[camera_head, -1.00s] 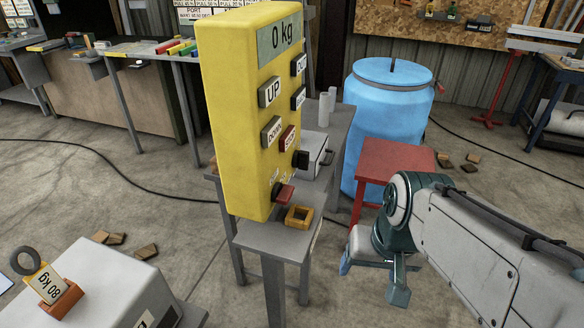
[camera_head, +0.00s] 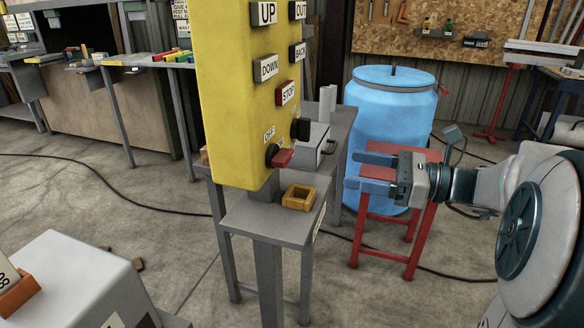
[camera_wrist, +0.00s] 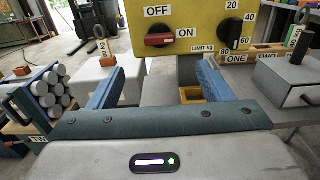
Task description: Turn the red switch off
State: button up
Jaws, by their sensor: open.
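The yellow control panel (camera_head: 228,100) hangs upright left of centre. The red switch (camera_head: 281,158) sits low on its face. In the wrist view the switch lies ahead, between and beyond the blue fingers of my gripper (camera_wrist: 160,72).
A black dial (camera_wrist: 232,28) is right of the switch. A grey table (camera_head: 265,222) under the panel holds a yellow open box (camera_head: 299,197) and a grey drawer box (camera_head: 311,140). A red stool (camera_head: 385,258) and blue barrel (camera_head: 392,110) stand behind my gripper.

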aim_at(290, 157)
jog(key=b+x, duration=0.1)
jog(key=x, duration=1.2)
jog(key=shift+a, duration=0.3)
jog(key=c, duration=1)
